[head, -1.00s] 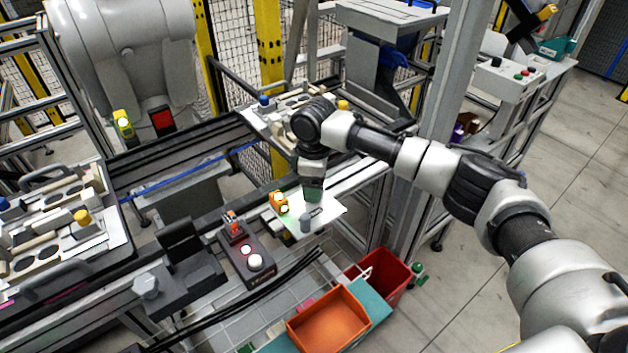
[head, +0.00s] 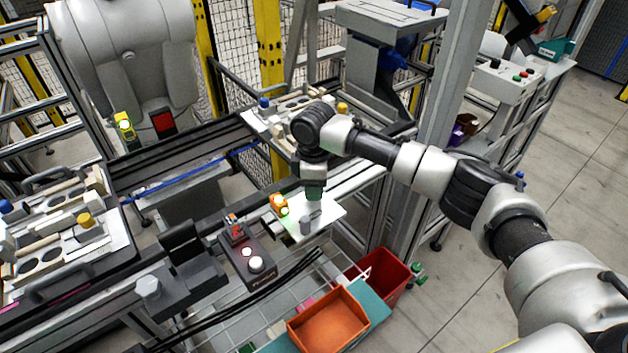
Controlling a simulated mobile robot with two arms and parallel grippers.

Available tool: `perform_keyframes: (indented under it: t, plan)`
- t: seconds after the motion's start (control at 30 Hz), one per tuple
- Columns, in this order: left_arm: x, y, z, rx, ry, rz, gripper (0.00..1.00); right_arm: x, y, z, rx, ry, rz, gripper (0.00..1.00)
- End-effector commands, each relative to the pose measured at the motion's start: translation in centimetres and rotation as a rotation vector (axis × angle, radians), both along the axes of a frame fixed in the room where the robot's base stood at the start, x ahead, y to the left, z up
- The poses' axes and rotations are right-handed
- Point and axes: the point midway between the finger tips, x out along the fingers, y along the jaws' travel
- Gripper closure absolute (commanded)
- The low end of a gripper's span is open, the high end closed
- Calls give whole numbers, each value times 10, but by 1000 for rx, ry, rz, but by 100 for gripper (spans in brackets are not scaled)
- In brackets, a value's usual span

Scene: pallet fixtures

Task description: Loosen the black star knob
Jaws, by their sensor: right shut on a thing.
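My right arm reaches in from the right, and its wrist points down over a small white plate (head: 328,218) at the front of the fixture line. My right gripper (head: 306,224) is at the plate, shut on a small dark grey piece at its tip. I take this piece for the black star knob, but it is too small and too covered by the gripper to show its star shape. An orange device (head: 279,203) with a lit green spot sits just left of the gripper. My left gripper is not in view.
A black control box (head: 247,262) with buttons stands to the left. An orange bin (head: 328,320) and a red bin (head: 383,275) are below. A pallet fixture (head: 60,240) lies at the far left and another behind my wrist. A metal post (head: 445,120) stands near my forearm.

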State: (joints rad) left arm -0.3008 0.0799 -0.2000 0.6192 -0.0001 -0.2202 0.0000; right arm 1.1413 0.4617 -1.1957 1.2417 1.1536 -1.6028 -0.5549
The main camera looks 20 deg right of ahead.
Motion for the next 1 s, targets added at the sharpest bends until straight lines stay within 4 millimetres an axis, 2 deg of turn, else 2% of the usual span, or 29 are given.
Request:
perform_keyframes:
  t: [0.1,0.4,1.0]
  plan:
    - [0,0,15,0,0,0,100,0,1,4,3,2,87,81]
    - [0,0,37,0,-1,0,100,0,1,4,3,2,366,81]
    - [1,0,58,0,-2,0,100,0,1,2,3,-2,937,81]
